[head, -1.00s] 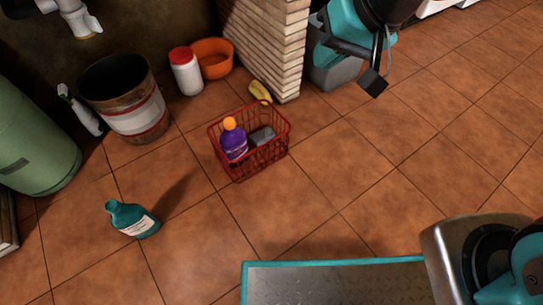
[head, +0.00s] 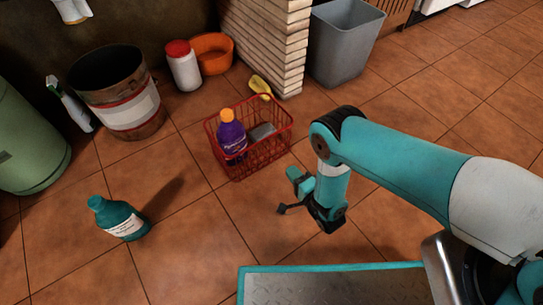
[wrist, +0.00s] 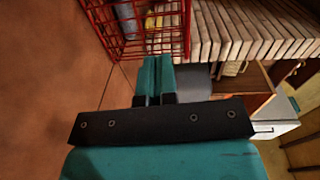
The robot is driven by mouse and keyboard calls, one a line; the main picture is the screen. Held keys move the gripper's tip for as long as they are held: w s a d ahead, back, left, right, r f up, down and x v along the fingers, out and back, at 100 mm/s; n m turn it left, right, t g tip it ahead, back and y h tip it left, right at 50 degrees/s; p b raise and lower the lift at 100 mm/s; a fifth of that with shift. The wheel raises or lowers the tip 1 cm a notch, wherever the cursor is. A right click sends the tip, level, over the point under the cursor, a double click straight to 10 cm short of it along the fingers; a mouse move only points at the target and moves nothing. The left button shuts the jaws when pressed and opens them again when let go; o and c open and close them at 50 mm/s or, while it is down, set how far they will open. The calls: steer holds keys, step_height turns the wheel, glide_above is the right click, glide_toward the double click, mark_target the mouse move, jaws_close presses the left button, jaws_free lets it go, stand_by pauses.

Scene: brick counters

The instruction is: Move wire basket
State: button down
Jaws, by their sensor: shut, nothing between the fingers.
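The red wire basket (head: 243,163) stands upright on the tiled floor in the head view. It holds a purple bottle with an orange cap (head: 231,137) and a grey block (head: 262,133). The basket's red wires also show at the top left of the wrist view (wrist: 98,25). My gripper (head: 288,192) is to the lower right of the basket in the head view, apart from it. In the wrist view its two teal fingers (wrist: 155,78) are together with nothing between them.
A teal bottle (head: 117,219) stands left of the basket. Behind are a rusty bucket (head: 125,107), a white jar with a red lid (head: 184,70), an orange bowl (head: 214,53), a brick pillar (head: 265,40) and a grey bin (head: 345,42). Floor in front of the basket is clear.

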mark_target(267, 148)
steer(key=shift+y, duration=0.4)
steer(key=b+x, duration=0.2)
steer(key=x, duration=0.1)
steer(key=f+b+x, duration=0.1)
steer(key=b+x, duration=0.2)
steer(key=f+b+x, duration=0.1)
steer(key=b+x, duration=0.1)
steer(key=x, duration=0.1)
steer(key=shift+w+a+b, duration=0.1)
steer(key=shift+a+b, duration=0.3)
steer(key=shift+a, duration=0.05)
steer(key=shift+w+a, duration=0.3)
steer(key=shift+w, duration=0.2)
steer(key=shift+r, duration=0.15)
steer(key=shift+a, duration=0.1)
